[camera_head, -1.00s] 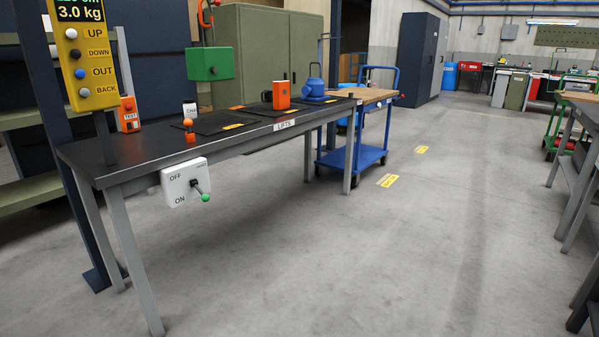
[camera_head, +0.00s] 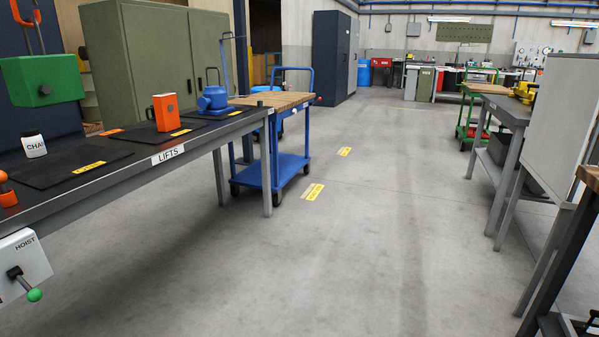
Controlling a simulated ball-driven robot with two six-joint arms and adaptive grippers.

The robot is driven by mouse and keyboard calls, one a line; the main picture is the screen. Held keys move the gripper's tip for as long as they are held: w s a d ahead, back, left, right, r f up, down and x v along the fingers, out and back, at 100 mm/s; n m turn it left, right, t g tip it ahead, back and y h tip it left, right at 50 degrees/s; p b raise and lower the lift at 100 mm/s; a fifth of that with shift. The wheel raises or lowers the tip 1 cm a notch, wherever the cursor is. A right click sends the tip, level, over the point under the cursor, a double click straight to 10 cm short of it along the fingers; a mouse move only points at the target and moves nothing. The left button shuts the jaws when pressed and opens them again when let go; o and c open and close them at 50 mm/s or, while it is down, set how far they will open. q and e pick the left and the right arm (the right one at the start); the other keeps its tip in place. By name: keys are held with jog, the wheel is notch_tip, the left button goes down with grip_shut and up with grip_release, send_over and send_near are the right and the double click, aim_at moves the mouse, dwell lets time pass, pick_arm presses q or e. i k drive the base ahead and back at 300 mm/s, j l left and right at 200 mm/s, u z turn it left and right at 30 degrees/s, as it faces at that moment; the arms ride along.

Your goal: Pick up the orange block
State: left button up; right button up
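The orange block (camera_head: 165,112) stands upright on a black mat on the long dark workbench at the left. It has a dark handle-like part on its left side and a small pale label on top. A blue kettle-shaped object (camera_head: 214,99) stands behind it to the right. Neither of my grippers shows in the view, and nothing is touching the block.
The workbench (camera_head: 233,127), marked LIFTS, runs along the left. A white hoist switch box (camera_head: 22,262) with a green-tipped lever hangs on its front. A blue cart (camera_head: 277,172) stands past its far end. Another bench (camera_head: 497,107) is at the right. The grey floor (camera_head: 340,260) between is clear.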

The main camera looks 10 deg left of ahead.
aim_at(166, 105)
jog(key=i+u, duration=0.3)
jog(key=i, duration=0.2)
jog(key=i+u, duration=0.3)
jog(key=i, duration=0.2)
jog(key=i+l+u, duration=0.3)
jog(key=i, duration=0.15)
jog(key=j, duration=0.1)
